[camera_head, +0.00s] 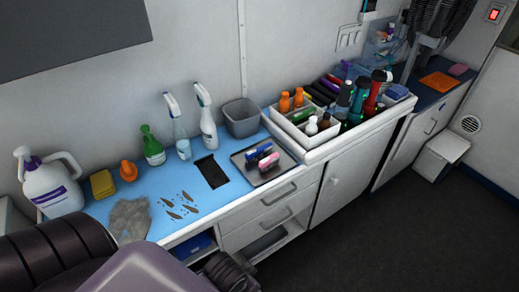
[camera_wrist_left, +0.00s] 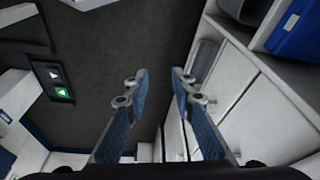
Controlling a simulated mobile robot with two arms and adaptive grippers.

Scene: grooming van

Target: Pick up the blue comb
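I cannot make out a blue comb for certain. The grey tray (camera_head: 242,160) on the blue counter mat holds small grooming tools with pink and dark blue parts (camera_head: 264,156), too small to tell apart. My left gripper (camera_wrist_left: 159,72) shows in the left wrist view with its two blue-padded fingers apart and nothing between them. It points at the dark floor and cabinet fronts, away from the counter top. My right gripper is not in view.
A white jug (camera_head: 48,187), yellow sponge (camera_head: 102,184), spray bottles (camera_head: 207,118), grey bin (camera_head: 241,118) and black flat item (camera_head: 211,171) stand or lie on the blue mat (camera_head: 105,208). Fur (camera_head: 130,219) lies at its front. A white bottle caddy (camera_head: 290,124) stands right.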

